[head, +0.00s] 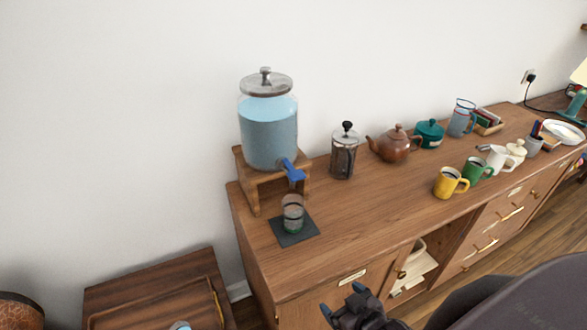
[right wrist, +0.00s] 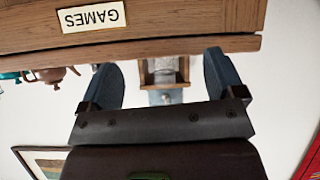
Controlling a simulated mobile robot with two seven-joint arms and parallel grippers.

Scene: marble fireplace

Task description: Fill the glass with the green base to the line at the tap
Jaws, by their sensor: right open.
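The glass with the green base (head: 293,213) stands upright on a dark square mat (head: 283,238) near the left end of the sideboard. A dark band runs around it; I cannot tell its water level. The dispenser (head: 268,135), holding blue water, sits on a wooden stand (head: 254,190) behind it. Its blue tap (head: 293,173) shows above the glass. My right gripper (head: 342,300) is open and empty, apart from the glass, in front of the sideboard. In the right wrist view, the open fingers (right wrist: 163,78) frame the wooden stand (right wrist: 184,72) beyond, upside down. My left gripper is not in view.
A French press (head: 344,152) and brown teapot (head: 394,145) stand right of the dispenser. A yellow mug (head: 449,183) and green mug (head: 477,170) stand near the front edge farther right. The sideboard top (head: 365,215) right of the mat is clear. A lower wooden table (head: 150,285) stands left.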

